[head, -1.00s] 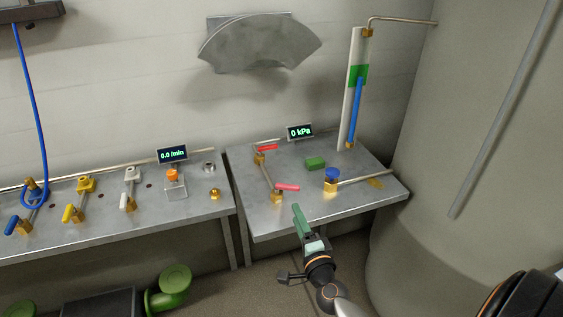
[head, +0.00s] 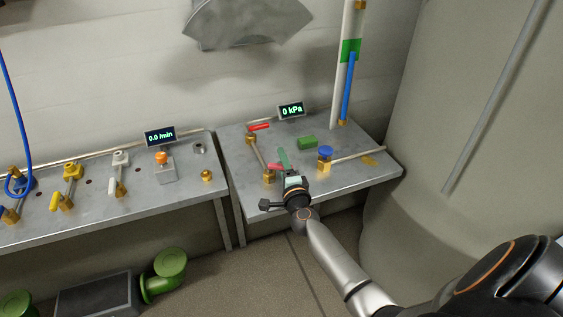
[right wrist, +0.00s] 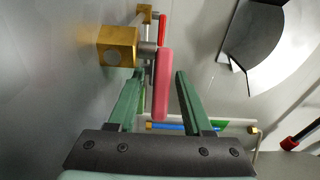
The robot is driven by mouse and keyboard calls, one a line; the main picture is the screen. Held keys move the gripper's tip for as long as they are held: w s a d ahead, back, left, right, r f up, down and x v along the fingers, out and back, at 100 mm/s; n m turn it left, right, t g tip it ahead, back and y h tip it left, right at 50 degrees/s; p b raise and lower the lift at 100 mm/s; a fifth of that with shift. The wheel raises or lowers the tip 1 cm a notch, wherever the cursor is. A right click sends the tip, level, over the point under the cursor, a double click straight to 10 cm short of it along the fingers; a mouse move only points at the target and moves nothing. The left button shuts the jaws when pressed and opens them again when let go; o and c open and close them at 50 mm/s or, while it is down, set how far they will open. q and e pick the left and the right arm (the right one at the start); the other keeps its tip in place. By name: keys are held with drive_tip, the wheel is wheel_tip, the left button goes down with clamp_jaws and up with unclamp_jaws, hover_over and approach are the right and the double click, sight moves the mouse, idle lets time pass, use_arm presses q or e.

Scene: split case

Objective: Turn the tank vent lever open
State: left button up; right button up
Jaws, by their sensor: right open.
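A pink lever (head: 274,167) sits on a brass valve at the front left of the right metal table. A red lever (head: 258,127) sits on another brass valve behind it. No label shows which one is the tank vent lever. My right gripper (head: 283,157) is open at the pink lever. In the right wrist view the pink lever (right wrist: 164,84) stands between the two green fingers of the right gripper (right wrist: 160,77), closer to the left finger; contact is not clear. Its brass body (right wrist: 118,46) is just beyond the fingertips. My left gripper is out of view.
A display (head: 291,110) reads 0 kPa. A green block (head: 307,142) and a blue-knobbed valve (head: 325,155) stand right of the gripper. A sight tube (head: 347,75) rises at the back. The left table (head: 190,205) holds several valves. A large tank (head: 470,100) bounds the right.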

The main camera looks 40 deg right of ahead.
drive_tip(key=shift+w+d, duration=0.2)
drive_tip(key=shift+w, duration=0.2)
clamp_jaws()
idle(0.4)
